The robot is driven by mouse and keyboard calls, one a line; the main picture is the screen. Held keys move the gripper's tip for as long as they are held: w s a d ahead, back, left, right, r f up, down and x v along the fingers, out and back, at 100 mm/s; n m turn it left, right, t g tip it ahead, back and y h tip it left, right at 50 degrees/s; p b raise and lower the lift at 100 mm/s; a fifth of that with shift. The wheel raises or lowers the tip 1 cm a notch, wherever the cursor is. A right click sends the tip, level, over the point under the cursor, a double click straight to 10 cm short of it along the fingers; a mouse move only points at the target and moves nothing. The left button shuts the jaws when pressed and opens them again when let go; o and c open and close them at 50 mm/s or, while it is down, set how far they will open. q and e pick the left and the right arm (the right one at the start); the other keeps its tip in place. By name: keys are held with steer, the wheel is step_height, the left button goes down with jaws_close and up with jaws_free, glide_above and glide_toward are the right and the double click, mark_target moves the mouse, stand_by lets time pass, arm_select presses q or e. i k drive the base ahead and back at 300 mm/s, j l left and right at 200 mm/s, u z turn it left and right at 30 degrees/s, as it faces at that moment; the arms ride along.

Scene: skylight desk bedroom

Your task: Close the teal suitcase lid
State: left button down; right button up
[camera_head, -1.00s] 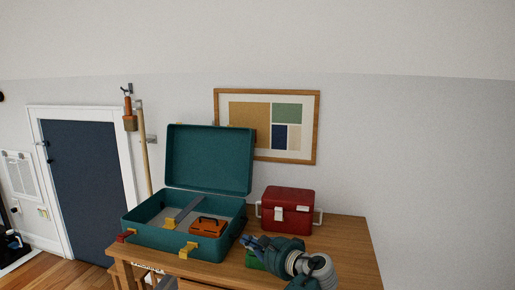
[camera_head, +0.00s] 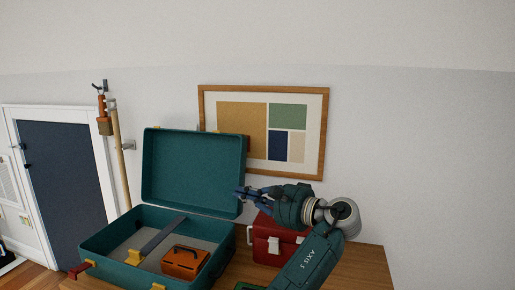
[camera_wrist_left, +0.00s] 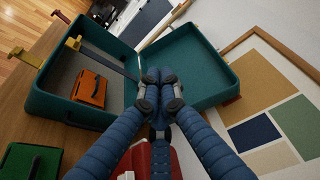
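The teal suitcase (camera_head: 130,278) stands open on the wooden desk, its lid (camera_head: 190,170) raised and leaning back toward the wall. The lid also shows in the left wrist view (camera_wrist_left: 190,62), with the suitcase base (camera_wrist_left: 52,100) to its left. My left gripper (camera_head: 238,191) is at the lid's right edge, with its fingers pointing left. In the left wrist view its fingertips (camera_wrist_left: 160,78) are close together, with nothing seen between them, in front of the lid's near edge. I cannot tell whether they touch the lid. My right gripper is not in view.
An orange case (camera_head: 185,262) and a grey strap lie inside the suitcase base. A red box (camera_head: 265,238) stands right of it, partly behind my left arm. A green box (camera_wrist_left: 28,160) is nearby. A framed picture (camera_head: 265,90) hangs on the wall behind.

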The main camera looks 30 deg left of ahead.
mark_target(191, 170)
steer(key=i+j, duration=0.25)
steer(key=i, duration=0.25)
steer(key=i+j, duration=0.25)
steer(key=i, duration=0.25)
